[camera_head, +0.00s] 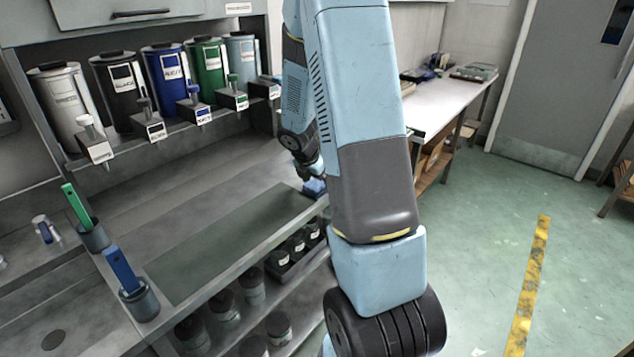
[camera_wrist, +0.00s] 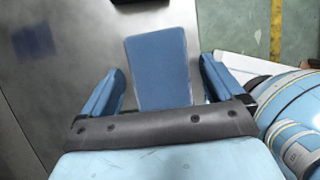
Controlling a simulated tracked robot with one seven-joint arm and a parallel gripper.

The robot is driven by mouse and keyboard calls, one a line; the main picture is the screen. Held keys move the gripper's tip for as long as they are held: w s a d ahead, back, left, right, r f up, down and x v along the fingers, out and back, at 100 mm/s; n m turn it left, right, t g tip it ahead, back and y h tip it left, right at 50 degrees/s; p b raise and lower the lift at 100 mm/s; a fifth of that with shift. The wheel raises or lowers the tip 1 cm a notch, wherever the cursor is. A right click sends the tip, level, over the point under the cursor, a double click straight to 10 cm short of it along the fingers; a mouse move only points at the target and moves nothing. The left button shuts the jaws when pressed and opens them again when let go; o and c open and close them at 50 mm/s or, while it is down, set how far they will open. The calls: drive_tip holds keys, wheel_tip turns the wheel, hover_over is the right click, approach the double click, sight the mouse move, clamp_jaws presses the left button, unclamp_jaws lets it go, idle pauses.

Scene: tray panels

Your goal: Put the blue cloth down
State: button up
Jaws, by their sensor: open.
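The blue cloth (camera_wrist: 157,62) is a flat, folded rectangle in the wrist view, lying between the two fingers of my gripper (camera_wrist: 162,88). The fingers stand apart, with a narrow gap showing on each side of the cloth. In the head view a small blue patch of the cloth (camera_head: 314,187) shows at the right end of the grey counter (camera_head: 170,205), just under my gripper (camera_head: 312,172). My arm hides part of that spot. The cloth's near end is hidden behind the gripper body in the wrist view.
Several labelled canisters (camera_head: 165,75) stand on a shelf behind the counter. Cups with a green-handled (camera_head: 77,205) and a blue-handled tool (camera_head: 122,268) stand at the left. Jars (camera_head: 295,245) sit below. The counter's dark middle panel (camera_head: 230,240) is clear.

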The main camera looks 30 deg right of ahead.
drive_tip(key=v, duration=1.2)
drive_tip(key=s+a+r+m+t+y, duration=0.1)
drive_tip(key=s+a+r+m, duration=0.3)
drive_tip(key=s+m, duration=0.3)
drive_tip(key=s+a+r+m+t+y, duration=0.1)
drive_tip(key=s+a+r+m, duration=0.4)
drive_tip(key=s+r+m, duration=0.2)
drive_tip(key=s+a+r+m+t+y, duration=0.2)
drive_tip(key=s+a+r+m, duration=0.3)
drive_tip(key=s+m, duration=0.3)
drive_tip(key=shift+s+r, duration=0.45)
drive_tip(key=shift+s, duration=0.55)
